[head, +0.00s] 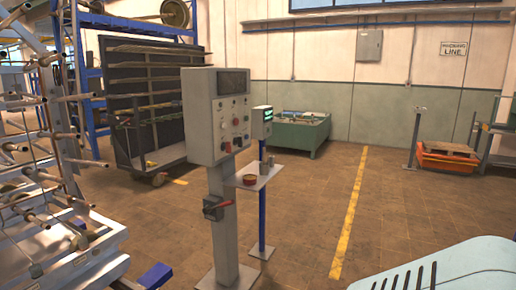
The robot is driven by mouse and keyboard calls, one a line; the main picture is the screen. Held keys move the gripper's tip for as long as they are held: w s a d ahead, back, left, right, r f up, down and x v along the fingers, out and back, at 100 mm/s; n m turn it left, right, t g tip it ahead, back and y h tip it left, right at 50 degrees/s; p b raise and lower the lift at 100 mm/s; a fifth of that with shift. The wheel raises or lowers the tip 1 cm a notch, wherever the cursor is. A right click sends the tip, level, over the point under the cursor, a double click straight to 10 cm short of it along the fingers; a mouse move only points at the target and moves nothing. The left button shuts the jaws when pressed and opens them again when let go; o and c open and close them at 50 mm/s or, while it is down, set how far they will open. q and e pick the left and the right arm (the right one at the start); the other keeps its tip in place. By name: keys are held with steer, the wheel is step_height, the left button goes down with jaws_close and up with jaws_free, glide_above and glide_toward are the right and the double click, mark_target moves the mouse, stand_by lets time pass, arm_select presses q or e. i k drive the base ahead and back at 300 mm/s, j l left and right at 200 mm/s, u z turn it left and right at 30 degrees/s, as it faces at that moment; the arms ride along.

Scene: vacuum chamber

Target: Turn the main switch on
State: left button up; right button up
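A grey control panel (217,115) stands on a grey post (223,239) near the middle of the head view. It has a dark screen and several small knobs and buttons, with a red one low on its face. A small dark switch box (211,208) with a red handle is fixed to the post below the panel. It looks like the main switch. The handle points sideways to the right; I cannot tell whether this is on or off. Neither of my grippers is in view.
A small shelf (255,178) with small items juts out right of the post, beside a blue stand with a green-lit box (262,122). A metal rack of rods (45,160) stands at the left. Open tiled floor (300,220) lies to the right.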

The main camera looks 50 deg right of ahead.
mark_target(227, 146)
steer(key=z, duration=1.5)
steer(key=i+l, duration=0.8)
steer(key=i+l+u, duration=0.15)
steer(key=i+l, duration=1.45)
steer(key=l, duration=0.2)
steer(key=i+u, duration=0.05)
